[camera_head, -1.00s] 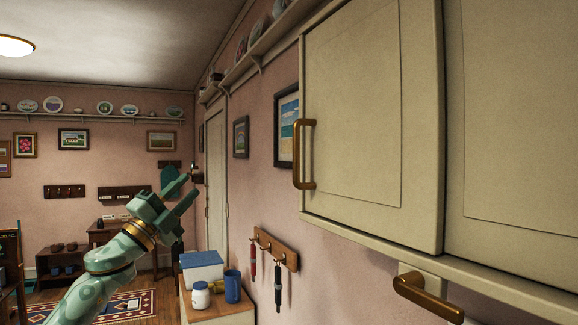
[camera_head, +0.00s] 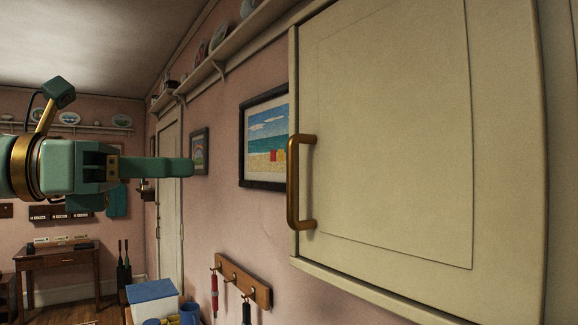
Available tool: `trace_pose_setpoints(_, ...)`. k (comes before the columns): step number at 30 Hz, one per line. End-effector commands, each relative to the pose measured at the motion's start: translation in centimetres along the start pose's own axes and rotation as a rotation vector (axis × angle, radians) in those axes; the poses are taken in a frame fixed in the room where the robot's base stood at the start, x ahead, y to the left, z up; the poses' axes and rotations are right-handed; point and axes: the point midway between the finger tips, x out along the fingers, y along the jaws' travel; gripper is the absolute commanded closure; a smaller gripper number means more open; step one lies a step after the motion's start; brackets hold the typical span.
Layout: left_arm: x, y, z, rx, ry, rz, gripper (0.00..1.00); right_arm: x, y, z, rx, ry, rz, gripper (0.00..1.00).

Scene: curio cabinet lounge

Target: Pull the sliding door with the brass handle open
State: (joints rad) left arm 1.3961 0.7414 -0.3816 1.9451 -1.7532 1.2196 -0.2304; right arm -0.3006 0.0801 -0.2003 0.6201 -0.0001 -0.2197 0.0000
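The cream cabinet door (camera_head: 395,140) fills the right of the view, mounted on the pink wall. Its upright brass handle (camera_head: 294,182) is a bar near the door's left edge. The door's left edge lines up with the cabinet's left end, and no opening shows there. My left gripper (camera_head: 185,168), green with a brass ring, is raised at the left and points right, apart from the handle. It is seen side-on, with one finger hiding the other, so its opening cannot be made out. Nothing shows in it. My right gripper is not in view.
A framed beach picture (camera_head: 264,140) hangs just left of the cabinet. A wooden hook rail (camera_head: 240,280) holds hanging items below. A blue-lidded box (camera_head: 151,292) and blue mug (camera_head: 190,314) stand at the bottom. A plate shelf (camera_head: 235,62) runs above. The space between gripper and handle looks clear.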

Motion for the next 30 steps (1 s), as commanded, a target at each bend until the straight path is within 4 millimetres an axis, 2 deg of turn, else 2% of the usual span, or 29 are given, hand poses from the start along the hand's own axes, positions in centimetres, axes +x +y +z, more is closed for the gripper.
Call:
trace_pose_setpoints(4, 2.5, -0.1, 0.3, -0.001, -0.001, -0.005, 0.70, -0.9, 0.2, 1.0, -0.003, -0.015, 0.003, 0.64)
trace_pose_setpoints(12, 9.4, -0.1, 0.5, -0.003, -0.002, -0.006, 0.70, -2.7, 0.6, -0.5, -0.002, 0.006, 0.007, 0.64)
trace_pose_setpoints(18, 13.5, -0.1, 0.4, -0.003, -0.003, -0.004, 0.70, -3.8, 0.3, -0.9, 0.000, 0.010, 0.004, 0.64)
trace_pose_setpoints(24, 15.5, 0.0, 0.2, -0.003, -0.003, -0.002, 0.70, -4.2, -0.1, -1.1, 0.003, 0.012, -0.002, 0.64)
trace_pose_setpoints(30, 15.8, 0.0, 0.1, -0.002, -0.003, -0.002, 0.70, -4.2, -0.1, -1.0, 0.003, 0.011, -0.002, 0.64)
